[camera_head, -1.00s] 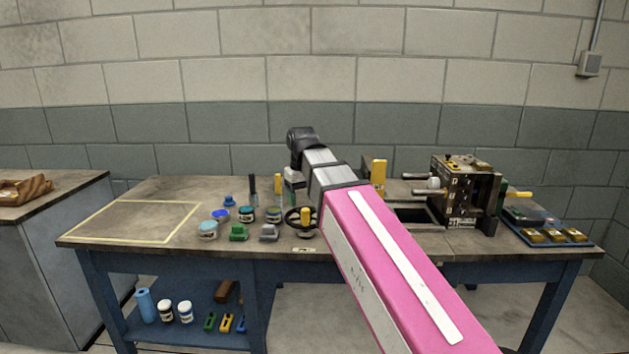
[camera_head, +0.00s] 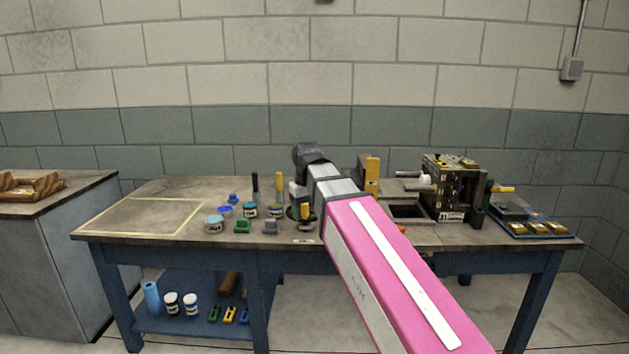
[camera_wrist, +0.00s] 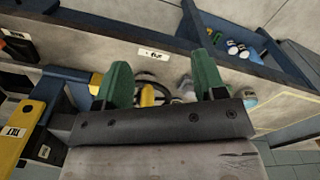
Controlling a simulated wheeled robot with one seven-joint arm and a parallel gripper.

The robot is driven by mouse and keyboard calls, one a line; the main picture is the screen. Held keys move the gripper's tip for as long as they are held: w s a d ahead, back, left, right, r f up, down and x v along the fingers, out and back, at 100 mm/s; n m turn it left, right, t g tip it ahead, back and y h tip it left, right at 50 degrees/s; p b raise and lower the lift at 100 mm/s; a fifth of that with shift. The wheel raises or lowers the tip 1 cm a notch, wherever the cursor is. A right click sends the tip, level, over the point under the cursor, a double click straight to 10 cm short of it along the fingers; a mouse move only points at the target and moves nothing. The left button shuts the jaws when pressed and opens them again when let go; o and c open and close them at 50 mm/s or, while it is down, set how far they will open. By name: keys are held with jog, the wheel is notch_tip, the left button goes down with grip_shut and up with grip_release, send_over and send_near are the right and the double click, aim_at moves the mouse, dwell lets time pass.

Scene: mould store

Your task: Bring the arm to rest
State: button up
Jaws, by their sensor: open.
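My arm, with a pink cover (camera_head: 385,270) and a grey forearm, reaches over the workbench (camera_head: 150,192) in the head view. My gripper is mostly hidden behind the forearm there. In the wrist view my gripper (camera_wrist: 160,85) shows two green fingers spread apart with nothing held between them. Below and beyond the fingers lie a dark handwheel and a yellow handle (camera_wrist: 148,96), apart from the fingers as far as I can tell.
Several jars and small blocks (camera_head: 243,226) stand left of my arm. A yellow upright block (camera_head: 371,172) and a dark machine (camera_head: 455,185) stand right of it. A blue tray (camera_head: 535,229) lies at the far right. The taped rectangle (camera_head: 187,222) at left is empty.

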jog(key=s+d+f+m, duration=0.1)
jog(key=s+d+f, duration=0.1)
jog(key=d+f, duration=0.5)
jog(key=s+d+f+m, duration=0.2)
jog(key=d+f, duration=0.5)
jog(key=f, duration=0.7)
jog(key=s+d+f+m, duration=0.2)
jog(key=d+f, duration=0.5)
jog(key=f, duration=0.4)
jog(key=shift+s+f, duration=0.3)
jog(key=shift+f, duration=0.05)
